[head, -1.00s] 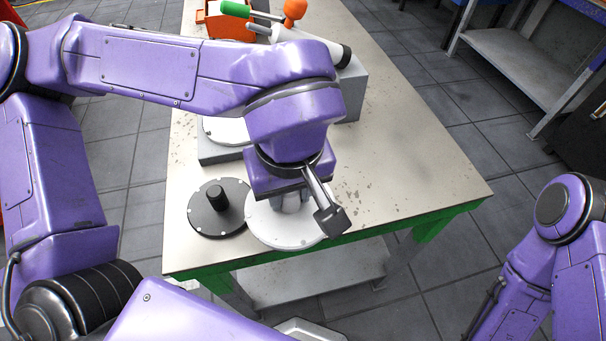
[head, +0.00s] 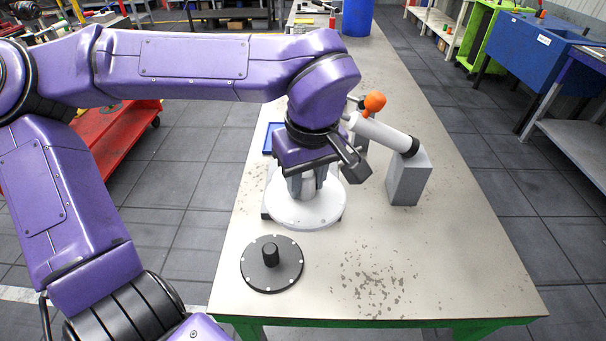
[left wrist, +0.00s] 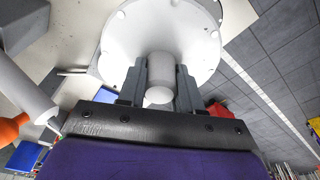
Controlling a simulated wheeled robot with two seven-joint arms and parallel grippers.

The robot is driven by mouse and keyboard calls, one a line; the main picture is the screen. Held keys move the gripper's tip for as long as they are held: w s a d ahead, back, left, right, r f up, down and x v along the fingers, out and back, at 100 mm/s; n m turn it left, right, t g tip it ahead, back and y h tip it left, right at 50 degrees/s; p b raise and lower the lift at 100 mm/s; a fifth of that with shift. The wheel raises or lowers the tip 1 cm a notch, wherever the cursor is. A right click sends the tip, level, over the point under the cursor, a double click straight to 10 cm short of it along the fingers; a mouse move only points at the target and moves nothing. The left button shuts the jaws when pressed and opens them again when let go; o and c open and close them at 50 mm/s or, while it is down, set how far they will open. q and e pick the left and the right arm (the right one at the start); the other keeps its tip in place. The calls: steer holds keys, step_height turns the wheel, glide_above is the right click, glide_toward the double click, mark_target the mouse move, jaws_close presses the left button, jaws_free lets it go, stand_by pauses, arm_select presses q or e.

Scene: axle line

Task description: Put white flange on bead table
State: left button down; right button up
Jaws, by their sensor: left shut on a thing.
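The white flange (head: 300,214) is a round white disc with bolt holes near its rim and a central stub. My left gripper (head: 307,184) is shut on that stub, which also shows between the fingers (left wrist: 160,88) in the left wrist view, with the white disc (left wrist: 190,25) beyond it. The flange is over a low grey base, likely the bead table (head: 265,214), of which only small edges show. Whether they touch cannot be told. A black flange (head: 285,276) with a stub lies on the workbench in front. My right gripper is out of view.
A grey block (head: 408,182) right of the flange carries a tilted white cylinder (head: 378,133), close to my left gripper. An orange knob (head: 374,103) stands behind it. A blue tray (head: 268,138) lies behind left. The workbench (head: 460,250) is clear at front right.

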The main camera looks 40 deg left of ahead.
arm_select(q)
steer(key=w+a, duration=0.1)
steer(key=a+f, duration=0.1)
steer(key=w+a+f, duration=0.1)
steer(key=a, duration=0.1)
steer(key=shift+w+a, duration=0.1)
steer(key=shift+w, duration=0.25)
steer(key=shift+w+m, duration=0.3)
steer(key=shift+w, duration=0.2)
steer(key=shift+w+a+f, duration=0.15)
steer(key=shift+w+f, duration=0.05)
steer(key=shift+w, duration=0.15)
steer(key=w+a+f, duration=0.2)
steer(key=w, duration=0.1)
steer(key=w+a+f+p, duration=0.1)
steer(key=w+a+f, duration=0.1)
steer(key=w+f, duration=0.1)
steer(key=w+a+f+p, duration=0.1)
steer(key=w+a+f, duration=0.2)
steer(key=w, duration=0.1)
steer(key=shift+w+f, duration=0.2)
steer(key=shift+f, duration=0.05)
steer(key=shift+w+f, duration=0.2)
steer(key=shift+f, duration=0.1)
step_height(320, 180, down, 4)
steer(key=shift+w+a+r+p, duration=0.15)
steer(key=shift+r+p, duration=0.05)
steer(key=shift+p, duration=0.15)
